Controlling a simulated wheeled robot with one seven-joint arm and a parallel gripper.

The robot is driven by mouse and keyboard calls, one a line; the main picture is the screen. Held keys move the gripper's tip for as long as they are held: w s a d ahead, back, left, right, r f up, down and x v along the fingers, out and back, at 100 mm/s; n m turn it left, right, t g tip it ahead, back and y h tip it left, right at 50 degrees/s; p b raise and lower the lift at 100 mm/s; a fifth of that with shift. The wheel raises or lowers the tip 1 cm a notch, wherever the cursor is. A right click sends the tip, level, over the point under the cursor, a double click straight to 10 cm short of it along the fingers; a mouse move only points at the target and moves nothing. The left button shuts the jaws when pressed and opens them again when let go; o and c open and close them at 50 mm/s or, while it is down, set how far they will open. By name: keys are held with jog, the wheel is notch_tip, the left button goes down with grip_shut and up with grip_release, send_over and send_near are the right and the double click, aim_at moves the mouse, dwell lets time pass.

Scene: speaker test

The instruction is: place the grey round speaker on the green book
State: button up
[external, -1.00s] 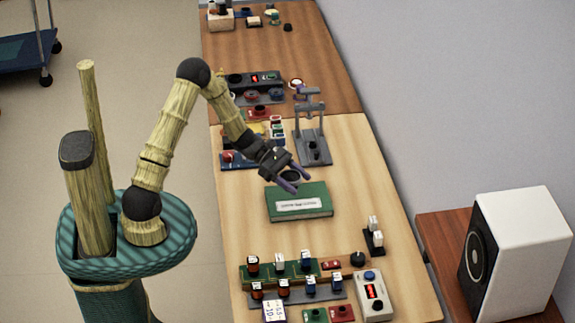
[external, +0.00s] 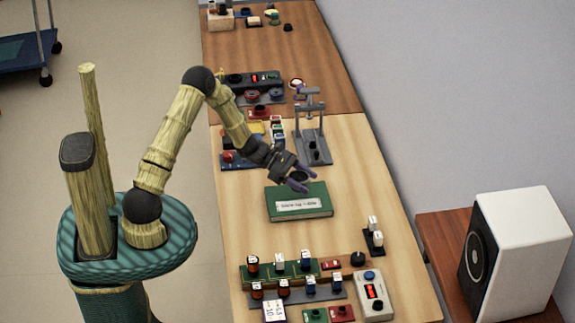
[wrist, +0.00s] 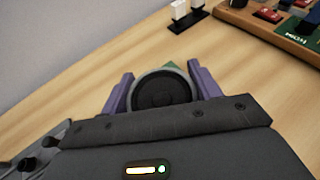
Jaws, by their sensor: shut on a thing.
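The grey round speaker (wrist: 161,92) sits between the purple fingers of my gripper (wrist: 163,88) in the wrist view, its dark round face showing. My gripper (external: 301,180) is shut on it. In the external view the speaker (external: 299,176) is a small dark round shape at the far edge of the green book (external: 318,191). The book lies flat on the light wooden table with a white label on its cover. I cannot tell whether the speaker touches the book.
A grey stand (external: 313,135) rises just beyond my gripper. A black block with white switches (external: 373,238) is to the right of the book. Boards of parts (external: 280,272) and a white meter box (external: 374,296) fill the near end.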

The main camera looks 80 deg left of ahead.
jog(key=shift+f, duration=0.15)
jog(key=shift+f, duration=1.9)
jog(key=shift+f, duration=0.1)
jog(key=o, duration=1.2)
jog(key=v, duration=1.2)
